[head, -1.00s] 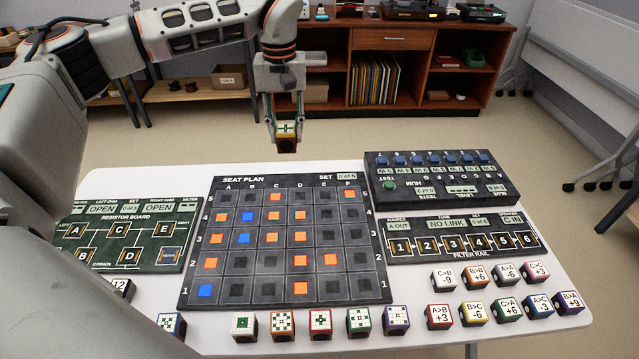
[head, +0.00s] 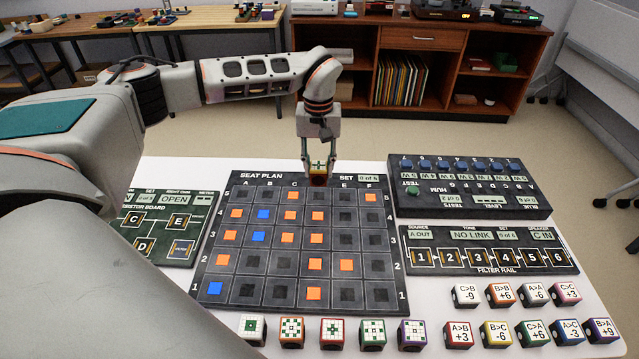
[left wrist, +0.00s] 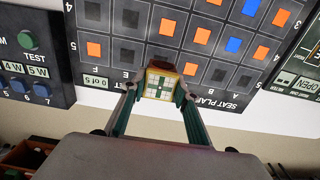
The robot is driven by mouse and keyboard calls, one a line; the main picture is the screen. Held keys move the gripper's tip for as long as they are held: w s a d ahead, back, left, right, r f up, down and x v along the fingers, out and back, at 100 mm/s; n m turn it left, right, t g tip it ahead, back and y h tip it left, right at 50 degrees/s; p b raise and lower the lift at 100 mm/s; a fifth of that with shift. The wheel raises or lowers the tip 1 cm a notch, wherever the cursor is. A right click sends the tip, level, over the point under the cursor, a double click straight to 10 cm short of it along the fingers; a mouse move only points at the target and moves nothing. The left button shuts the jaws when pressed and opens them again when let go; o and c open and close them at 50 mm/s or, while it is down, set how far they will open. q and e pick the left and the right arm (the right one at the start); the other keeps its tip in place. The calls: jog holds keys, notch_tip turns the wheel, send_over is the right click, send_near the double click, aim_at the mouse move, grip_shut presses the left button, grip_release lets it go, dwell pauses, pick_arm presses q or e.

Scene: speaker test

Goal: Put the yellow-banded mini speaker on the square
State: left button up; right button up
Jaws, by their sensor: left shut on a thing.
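My left gripper (head: 318,172) is shut on a small cube-shaped mini speaker with a yellow band (head: 318,168). It holds the speaker above the back edge of the seat plan board (head: 232,300), near columns D and E. In the left wrist view the speaker (left wrist: 162,82) sits between the fingertips, showing a white face with a green pattern and a yellow rim. The board is a dark grid of squares, some marked orange and some blue (head: 214,288). The speaker's underside is hidden from the wrist camera. My right gripper is not in view.
Several patterned speakers (head: 332,333) line the front of the white table (head: 160,172). Several labelled cubes (head: 496,334) stand at front right. The filter rail (head: 487,270) and a tester panel with blue knobs (head: 470,205) lie right of the board; the resistor board (head: 150,256) lies left.

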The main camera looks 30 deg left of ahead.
aim_at(319, 183)
pick_arm(q)
jog(key=shift+f, duration=2.7)
jog(key=shift+f, duration=0.15)
jog(key=o, duration=1.2)
jog(key=shift+c, duration=0.2)
notch_tip(319, 183, up, 12)
jog(key=shift+r+p, duration=0.15)
jog(key=shift+p, duration=0.3)
